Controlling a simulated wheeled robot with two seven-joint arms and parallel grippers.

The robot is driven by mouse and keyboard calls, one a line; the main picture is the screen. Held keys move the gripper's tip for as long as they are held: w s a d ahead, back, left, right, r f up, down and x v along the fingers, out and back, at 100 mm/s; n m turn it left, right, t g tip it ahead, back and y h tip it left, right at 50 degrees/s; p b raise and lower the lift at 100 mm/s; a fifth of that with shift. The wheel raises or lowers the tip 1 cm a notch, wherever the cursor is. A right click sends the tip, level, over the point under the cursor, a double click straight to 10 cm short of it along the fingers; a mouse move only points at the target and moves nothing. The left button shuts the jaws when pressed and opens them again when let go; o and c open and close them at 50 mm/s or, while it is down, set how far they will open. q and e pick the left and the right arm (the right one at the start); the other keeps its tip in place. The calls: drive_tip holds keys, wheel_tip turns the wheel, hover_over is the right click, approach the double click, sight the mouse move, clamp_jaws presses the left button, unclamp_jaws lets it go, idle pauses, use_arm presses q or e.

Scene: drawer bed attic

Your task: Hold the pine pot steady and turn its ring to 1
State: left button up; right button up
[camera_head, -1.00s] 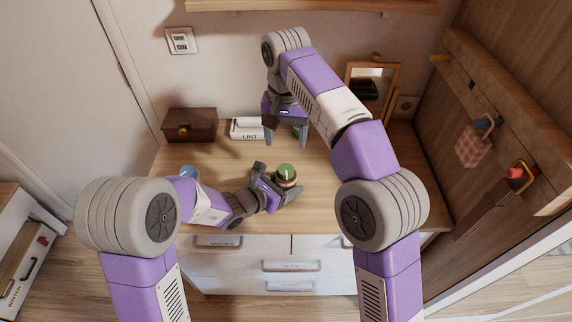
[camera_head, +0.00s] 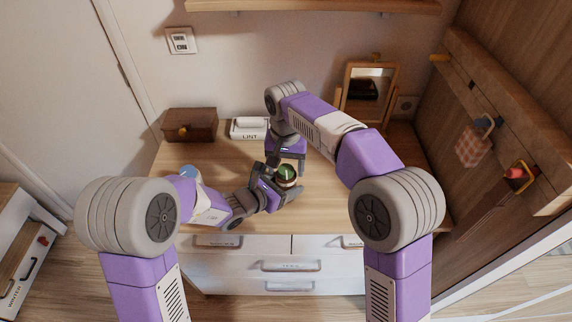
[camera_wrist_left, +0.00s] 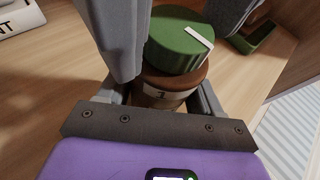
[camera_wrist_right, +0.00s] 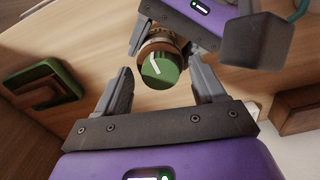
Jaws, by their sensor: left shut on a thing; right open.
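The pine pot (camera_head: 292,184) stands on the desk, a brown body under a green ring (camera_wrist_left: 178,42) with a white mark. In the left wrist view a pale label reading 1 (camera_wrist_left: 163,94) faces the camera, and the white mark lies toward the right of the green top. My left gripper (camera_head: 284,192) is shut on the pot's body from the side. My right gripper (camera_wrist_right: 162,82) is open above the pot, a finger on each side of the green top; gaps show between fingers and top in its wrist view.
A brown box (camera_head: 189,125) and a white LINT box (camera_head: 249,129) stand at the back of the desk. A mirror (camera_head: 369,92) stands at the back right. A green tray-like thing (camera_wrist_right: 45,84) lies near the pot.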

drive_tip(key=shift+c, duration=0.5)
drive_tip(key=c, duration=1)
drive_tip(key=shift+m, duration=0.3)
drive_tip(key=m, duration=1)
drive_tip(key=shift+m, duration=0.4)
drive_tip(key=o, duration=1.1)
